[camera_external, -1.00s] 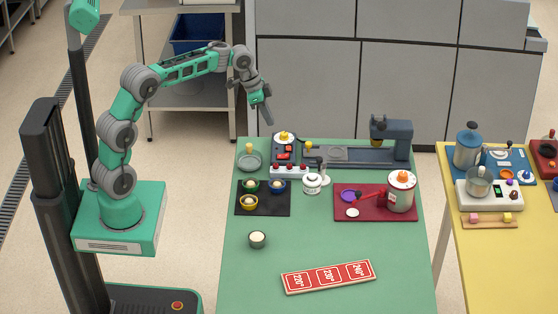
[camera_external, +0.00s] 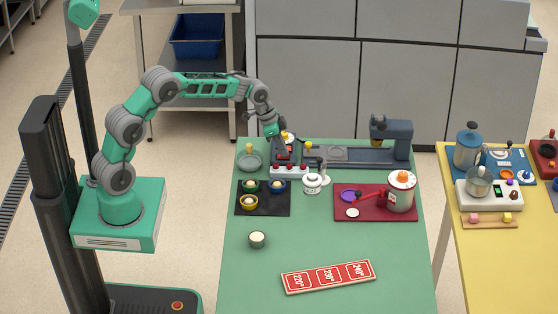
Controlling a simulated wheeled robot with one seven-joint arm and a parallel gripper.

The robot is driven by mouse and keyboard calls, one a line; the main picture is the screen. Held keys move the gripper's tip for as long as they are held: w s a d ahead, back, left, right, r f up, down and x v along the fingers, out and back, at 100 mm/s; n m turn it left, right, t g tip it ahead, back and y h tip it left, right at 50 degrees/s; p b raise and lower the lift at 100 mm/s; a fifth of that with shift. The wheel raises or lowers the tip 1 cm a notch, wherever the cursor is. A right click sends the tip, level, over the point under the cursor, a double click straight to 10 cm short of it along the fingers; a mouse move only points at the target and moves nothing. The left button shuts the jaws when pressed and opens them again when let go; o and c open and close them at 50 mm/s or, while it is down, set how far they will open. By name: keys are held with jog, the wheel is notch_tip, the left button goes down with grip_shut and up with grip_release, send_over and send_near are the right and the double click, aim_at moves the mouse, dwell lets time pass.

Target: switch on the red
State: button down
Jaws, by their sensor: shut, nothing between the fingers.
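A dark control unit (camera_external: 298,157) stands at the far left of the green table. Red switches show on its top, now mostly hidden behind my gripper. Its white front strip (camera_external: 290,173) carries several small red knobs or buttons. My gripper (camera_external: 283,157) is shut and empty, pointing down over the unit's top. I cannot tell whether it touches a red switch. Whether any switch is on or off is too small to see.
A grey-blue machine (camera_external: 391,138) stands to the right of the unit. A black tray (camera_external: 264,209) with small bowls, a white pot (camera_external: 312,184) and a red mat (camera_external: 375,214) with a canister lie nearer.

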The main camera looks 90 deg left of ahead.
dwell(0.3)
jog(key=shift+w+f+g+p, duration=0.25)
jog(key=shift+g+p, duration=0.2)
jog(key=shift+g, duration=0.15)
jog(key=shift+f, duration=0.15)
jog(key=shift+s, duration=0.1)
jog(key=shift+s+f, duration=0.1)
jog(key=shift+s+d+f, duration=0.1)
jog(key=shift+s, duration=0.1)
jog(key=shift+s+f+b, duration=0.1)
jog(key=shift+s+b, duration=0.3)
jog(key=shift+s, duration=0.35)
jog(key=v, duration=1.5)
jog(key=shift+s, duration=0.35)
